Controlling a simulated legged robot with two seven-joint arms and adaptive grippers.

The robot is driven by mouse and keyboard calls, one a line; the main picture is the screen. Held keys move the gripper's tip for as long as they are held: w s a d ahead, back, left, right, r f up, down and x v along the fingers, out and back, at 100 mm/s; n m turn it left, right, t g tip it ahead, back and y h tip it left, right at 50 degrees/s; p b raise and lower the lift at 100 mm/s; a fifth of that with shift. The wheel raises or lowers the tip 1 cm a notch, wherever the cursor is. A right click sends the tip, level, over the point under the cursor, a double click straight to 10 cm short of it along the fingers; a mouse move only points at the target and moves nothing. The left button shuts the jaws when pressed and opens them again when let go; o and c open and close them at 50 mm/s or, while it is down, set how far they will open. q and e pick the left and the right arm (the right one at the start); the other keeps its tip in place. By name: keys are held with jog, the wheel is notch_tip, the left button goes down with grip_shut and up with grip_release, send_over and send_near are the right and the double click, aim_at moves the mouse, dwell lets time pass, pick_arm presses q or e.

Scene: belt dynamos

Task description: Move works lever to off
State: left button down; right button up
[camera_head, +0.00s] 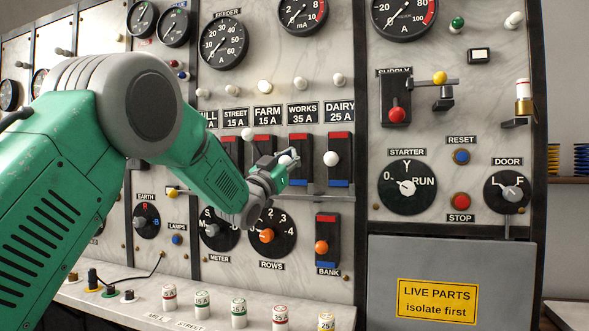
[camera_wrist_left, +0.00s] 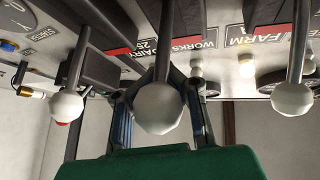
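The works lever's white ball knob (camera_head: 285,160) stands out from its switch under the WORKS 35 A label (camera_head: 303,113). In the left wrist view this knob (camera_wrist_left: 158,106) is large and central, with its stem running up behind it. My left gripper (camera_head: 281,165) is at this knob. In the left wrist view its fingers (camera_wrist_left: 161,115) lie on both sides of the knob with narrow gaps, so it looks open around it. The fingertips are partly hidden behind the knob. My right gripper is not in view.
The dairy lever knob (camera_head: 331,158) is close on the right; it also shows in the wrist view (camera_wrist_left: 67,106). Another white knob (camera_head: 248,134) is on the left, higher up. A rows dial (camera_head: 270,235) and an orange bank knob (camera_head: 321,247) sit below.

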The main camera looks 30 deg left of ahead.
pick_arm(q)
jog(key=shift+s+a+f, duration=0.1)
dwell(0.4)
jog(key=c, duration=1.5)
grip_release()
jog(key=shift+s, duration=0.15)
jog(key=shift+o, duration=0.8)
jog(key=shift+s, duration=0.2)
jog(key=shift+w+a+f, duration=0.1)
jog(key=shift+w, duration=0.15)
jog(key=v, duration=1.2)
jog(key=shift+f, duration=0.2)
